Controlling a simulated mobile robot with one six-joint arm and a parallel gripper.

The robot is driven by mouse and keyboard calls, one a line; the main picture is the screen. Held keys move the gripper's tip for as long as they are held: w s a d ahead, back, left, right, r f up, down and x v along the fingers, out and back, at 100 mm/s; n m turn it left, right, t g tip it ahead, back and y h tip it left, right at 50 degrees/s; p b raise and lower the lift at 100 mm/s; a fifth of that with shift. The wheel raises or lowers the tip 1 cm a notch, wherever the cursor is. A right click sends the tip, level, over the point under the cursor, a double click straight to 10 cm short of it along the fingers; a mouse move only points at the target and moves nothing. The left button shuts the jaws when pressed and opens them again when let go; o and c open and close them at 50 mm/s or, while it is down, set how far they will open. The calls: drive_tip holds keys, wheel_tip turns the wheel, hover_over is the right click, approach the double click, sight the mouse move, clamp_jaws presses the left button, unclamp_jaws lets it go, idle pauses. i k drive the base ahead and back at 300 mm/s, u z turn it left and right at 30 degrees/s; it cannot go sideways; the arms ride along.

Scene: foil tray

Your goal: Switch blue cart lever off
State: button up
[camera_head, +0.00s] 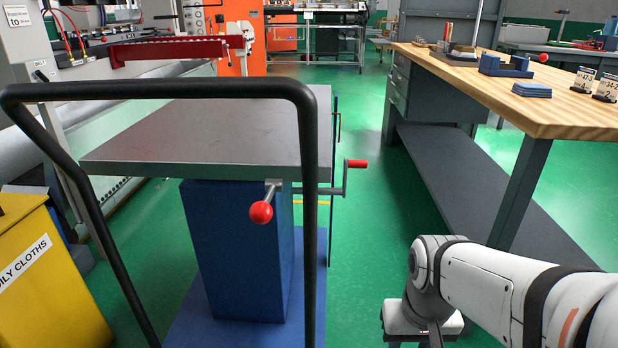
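The blue cart has a blue column (236,252), a grey metal top (205,135) and a black tube handle (150,90) in front. A lever with a red ball knob (261,212) sticks out from under the near edge of the top, its short metal rod (272,189) leaning down toward me. A crank with a red grip (357,163) is on the cart's right side. My arm comes in from the lower right, and its wrist (425,315) is right of the cart, apart from the lever. My gripper's fingertips are below the picture's bottom edge.
A wooden-topped workbench (560,115) with blue blocks (505,66) and small cards stands at the right, its lower shelf near my arm. A yellow bin (50,285) is at the lower left. Green floor (375,225) is clear between cart and bench.

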sight(261, 211)
drive_tip(key=z, duration=0.2)
drive_tip(key=k, duration=1.4)
drive_tip(key=u, duration=0.6)
drive_tip(key=i, duration=1)
drive_tip(key=u, duration=0.05)
